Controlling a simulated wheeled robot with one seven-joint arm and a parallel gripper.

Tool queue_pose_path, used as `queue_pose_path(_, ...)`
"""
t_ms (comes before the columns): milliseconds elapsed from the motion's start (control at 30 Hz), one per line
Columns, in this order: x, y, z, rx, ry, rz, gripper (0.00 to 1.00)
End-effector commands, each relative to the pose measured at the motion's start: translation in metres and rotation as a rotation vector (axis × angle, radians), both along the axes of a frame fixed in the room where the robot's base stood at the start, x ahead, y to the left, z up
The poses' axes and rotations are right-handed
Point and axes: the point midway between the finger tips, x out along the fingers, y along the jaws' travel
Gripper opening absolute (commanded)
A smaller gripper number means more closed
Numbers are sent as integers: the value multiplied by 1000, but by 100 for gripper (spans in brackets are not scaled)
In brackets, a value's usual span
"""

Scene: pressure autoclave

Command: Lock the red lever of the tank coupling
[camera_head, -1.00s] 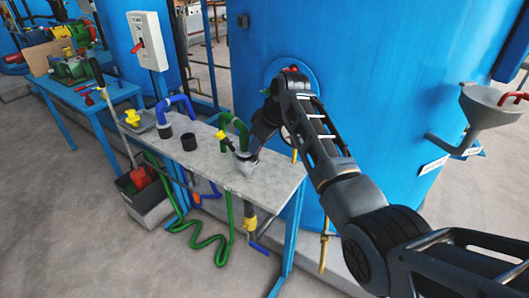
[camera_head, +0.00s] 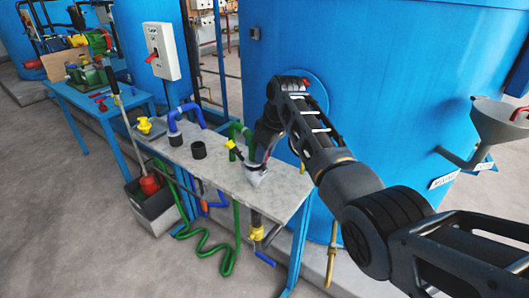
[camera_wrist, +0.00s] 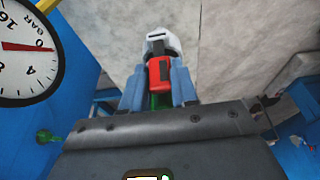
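In the wrist view, the red lever (camera_wrist: 160,72) lies between the two blue-grey fingers of my gripper (camera_wrist: 159,88). The fingers press close against both its sides, with no clear gap. A pale metal end (camera_wrist: 162,42) shows just beyond the lever, and a bit of green shows below it. In the head view, my gripper (camera_head: 257,172) is low over the right part of the grey bench top (camera_head: 285,188). The coupling is mostly hidden there by my wrist, so the lever's lock state cannot be told.
A pressure gauge (camera_wrist: 25,45) is close at the left in the wrist view. A yellow-handled valve (camera_head: 232,147), a black cup (camera_head: 198,150) and a blue hose (camera_head: 186,113) are left of my gripper. The blue tank (camera_head: 400,90) stands behind my arm.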

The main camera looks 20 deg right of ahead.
Motion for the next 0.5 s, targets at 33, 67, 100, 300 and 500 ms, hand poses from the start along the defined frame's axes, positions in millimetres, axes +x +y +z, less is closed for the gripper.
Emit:
queue_pose_path(33,1,3,1,3,-6,4,35)
queue_pose_path(67,1,3,1,3,-6,4,38)
queue_pose_path(100,1,3,1,3,-6,4,42)
queue_pose_path(300,1,2,1,2,-3,3,51)
queue_pose_path(500,0,1,4,2,-4,3,51)
